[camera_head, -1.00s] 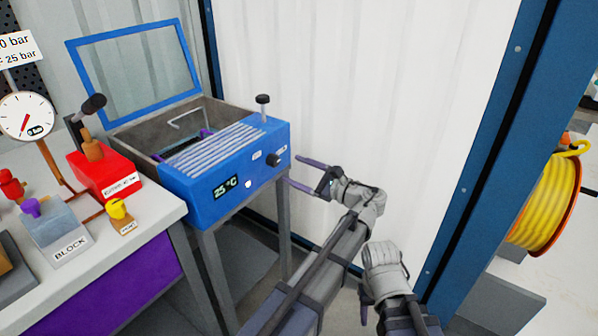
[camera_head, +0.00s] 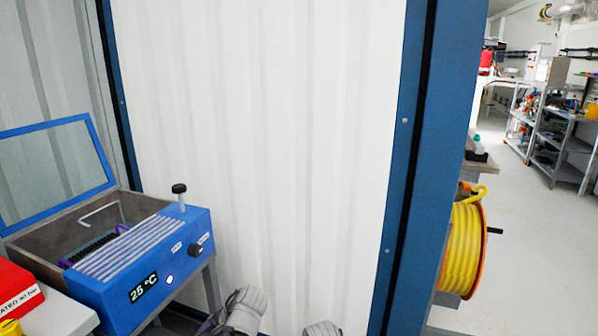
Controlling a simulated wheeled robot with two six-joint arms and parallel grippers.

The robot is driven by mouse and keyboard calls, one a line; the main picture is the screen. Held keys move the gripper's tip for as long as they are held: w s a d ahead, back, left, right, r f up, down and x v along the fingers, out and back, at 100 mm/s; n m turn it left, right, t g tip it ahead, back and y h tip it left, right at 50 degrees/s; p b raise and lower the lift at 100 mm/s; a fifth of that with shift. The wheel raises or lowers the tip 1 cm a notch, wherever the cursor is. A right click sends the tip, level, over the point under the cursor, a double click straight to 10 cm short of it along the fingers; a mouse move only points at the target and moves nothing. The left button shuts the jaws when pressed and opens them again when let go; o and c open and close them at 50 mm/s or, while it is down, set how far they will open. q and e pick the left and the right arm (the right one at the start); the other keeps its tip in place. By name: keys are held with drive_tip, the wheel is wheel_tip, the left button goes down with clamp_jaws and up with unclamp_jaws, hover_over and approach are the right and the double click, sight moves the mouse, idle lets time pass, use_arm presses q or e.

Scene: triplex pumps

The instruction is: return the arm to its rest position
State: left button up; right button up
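The wrist of one of my arms (camera_head: 245,308) shows at the bottom edge, grey and rounded, just right of the blue bath. A dark purple-grey part (camera_head: 212,322) sticks out to its left, cut off by the frame. It may be a gripper finger of my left arm; its opening does not show. A small grey piece of my other arm (camera_head: 322,329) shows at the bottom edge to the right. Its gripper is out of view. Nothing held is visible.
A blue heated bath (camera_head: 120,290) with its lid open and a 25 °C display stands at the lower left, beside a red block (camera_head: 15,290). A white wall panel (camera_head: 270,130), blue post (camera_head: 425,150) and yellow hose reel (camera_head: 465,245) bound the space. Open floor lies right.

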use_arm(q)
drive_tip(key=s+d+f+n+g+h, duration=0.1)
drive_tip(key=s+d+f+h, duration=0.15)
drive_tip(key=s+d, duration=0.5)
drive_tip(key=s+d+f+n+g+h, duration=0.1)
drive_tip(key=s+d+h, duration=0.3)
drive_tip(key=d, duration=0.6)
wheel_tip(320, 180, up, 29)
drive_tip(key=s+p, duration=0.1)
drive_tip(key=p, duration=2.8)
drive_tip(key=shift+r+n+y+p, duration=0.15)
drive_tip(key=shift+n+y+p, duration=0.15)
drive_tip(key=shift+y+p, duration=0.15)
